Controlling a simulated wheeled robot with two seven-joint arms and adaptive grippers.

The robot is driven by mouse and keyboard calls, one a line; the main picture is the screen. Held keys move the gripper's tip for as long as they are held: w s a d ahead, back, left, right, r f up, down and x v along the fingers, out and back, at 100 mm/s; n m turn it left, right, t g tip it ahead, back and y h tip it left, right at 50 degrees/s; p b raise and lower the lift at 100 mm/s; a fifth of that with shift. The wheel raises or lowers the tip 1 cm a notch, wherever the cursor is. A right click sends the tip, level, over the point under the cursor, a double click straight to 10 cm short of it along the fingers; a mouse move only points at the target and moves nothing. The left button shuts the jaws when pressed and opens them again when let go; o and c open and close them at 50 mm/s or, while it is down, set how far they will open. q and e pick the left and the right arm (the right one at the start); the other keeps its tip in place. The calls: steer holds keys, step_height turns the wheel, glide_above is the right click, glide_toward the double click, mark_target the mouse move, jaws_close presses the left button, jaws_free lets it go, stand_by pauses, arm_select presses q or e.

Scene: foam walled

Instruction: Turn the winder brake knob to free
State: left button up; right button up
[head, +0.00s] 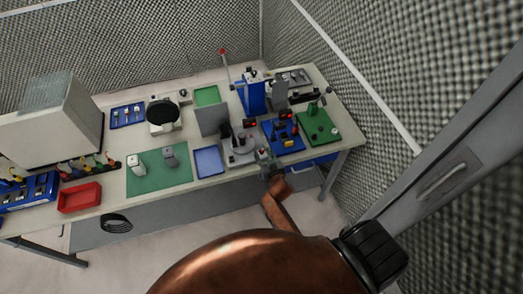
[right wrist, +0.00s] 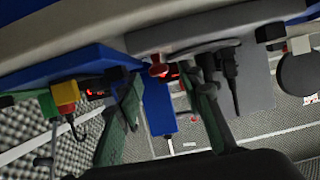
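A grey winder-like unit (head: 240,148) stands at the front edge of the bench, right of centre in the head view, with a small red display behind it. Its grey base (right wrist: 255,90) fills the upper right of the right wrist view, tilted. A small red round part (right wrist: 158,71) shows at its edge; I cannot tell whether it is the brake knob or which way any knob is turned. My right gripper (head: 266,158) is at the bench's front edge, just right of the unit. Its two fingers (right wrist: 168,78) are spread, with nothing seen between them. My left gripper is out of view.
A blue fixture (head: 284,136) and a green board (head: 318,127) stand to the right, close to my right gripper. A blue tray (head: 209,161) and a green mat (head: 158,172) lie left. A red bin (head: 80,197) is farther left. A foam wall bounds the right side.

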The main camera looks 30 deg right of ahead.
mark_target(262, 151)
steer(key=shift+x, duration=1.75)
jaws_close()
